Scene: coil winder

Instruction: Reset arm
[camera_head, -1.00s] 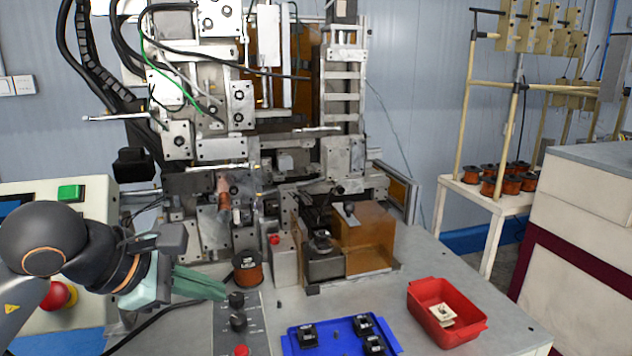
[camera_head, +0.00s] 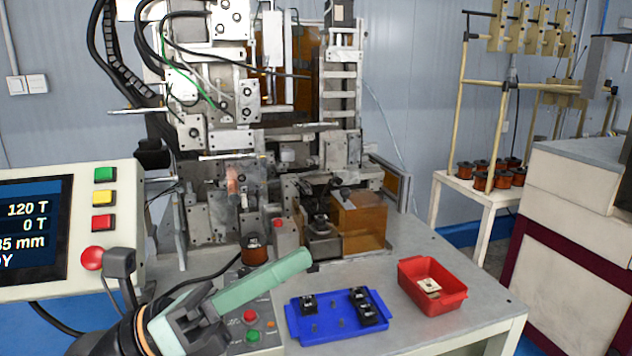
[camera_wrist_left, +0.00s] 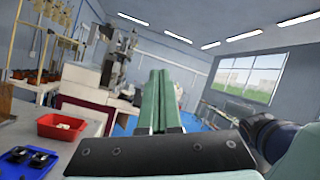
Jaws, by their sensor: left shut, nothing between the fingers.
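My left gripper (camera_head: 300,262) comes in from the lower left in the head view, its long green fingers pressed together with nothing between them. It is above the table's front left part, left of the blue tray (camera_head: 293,318) and in front of the copper wire spool (camera_head: 254,248). In the left wrist view the shut green fingers (camera_wrist_left: 158,88) point away from the camera, with the blue tray (camera_wrist_left: 52,170) at lower left.
A control panel (camera_head: 103,260) with a screen and buttons stands at left. The blue tray holds several black parts. A red bin (camera_head: 440,298) with pale pieces sits right of it. A white shelf (camera_head: 478,193) with copper spools stands at back right. The table's front right is bare.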

